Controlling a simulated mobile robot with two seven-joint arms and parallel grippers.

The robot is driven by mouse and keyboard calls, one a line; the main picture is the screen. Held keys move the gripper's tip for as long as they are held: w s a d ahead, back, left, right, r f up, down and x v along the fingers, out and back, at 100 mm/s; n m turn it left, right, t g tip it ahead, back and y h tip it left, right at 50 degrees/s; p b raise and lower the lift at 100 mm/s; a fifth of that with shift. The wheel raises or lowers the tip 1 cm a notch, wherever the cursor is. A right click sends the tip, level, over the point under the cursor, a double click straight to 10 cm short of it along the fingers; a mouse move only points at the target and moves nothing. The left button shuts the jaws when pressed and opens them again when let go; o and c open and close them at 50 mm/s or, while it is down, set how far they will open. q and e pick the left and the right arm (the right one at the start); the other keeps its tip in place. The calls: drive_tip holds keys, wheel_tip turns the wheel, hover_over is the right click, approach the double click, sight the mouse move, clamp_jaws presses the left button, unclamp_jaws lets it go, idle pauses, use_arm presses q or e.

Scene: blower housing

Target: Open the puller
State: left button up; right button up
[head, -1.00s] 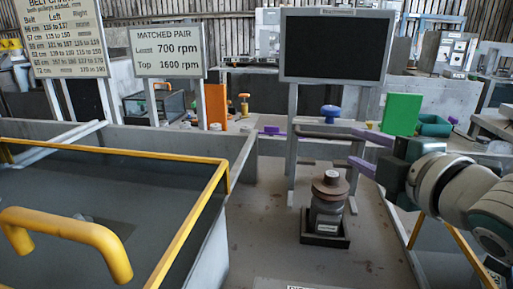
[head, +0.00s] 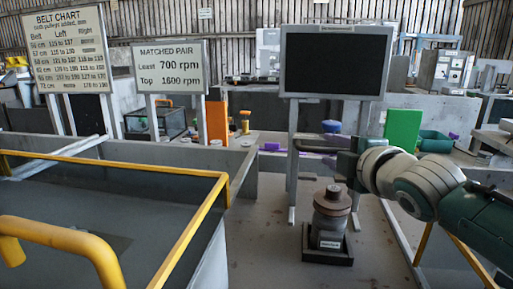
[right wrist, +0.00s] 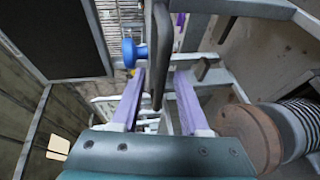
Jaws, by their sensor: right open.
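A dark grey bar (head: 308,148) stands in front of the black screen's posts in the head view. I cannot tell for sure whether it belongs to the puller, as no readable label names it. My right gripper (head: 318,153) is at this bar, its purple fingers partly hidden in the head view. In the right wrist view the right gripper (right wrist: 160,80) is open, with the dark bar (right wrist: 158,50) reaching between its two fingers, apparently not clamped. A blue knob (right wrist: 133,50) shows beyond the left finger. My left gripper is not in view.
A grey cylinder unit with a brown top (head: 331,205) stands in a black tray (head: 328,256) below the right gripper. A black screen (head: 335,62) is behind. A yellow-railed tank (head: 100,220) fills the left. A green panel (head: 402,130) stands at right.

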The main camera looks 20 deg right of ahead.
clamp_jaws()
idle(1.3)
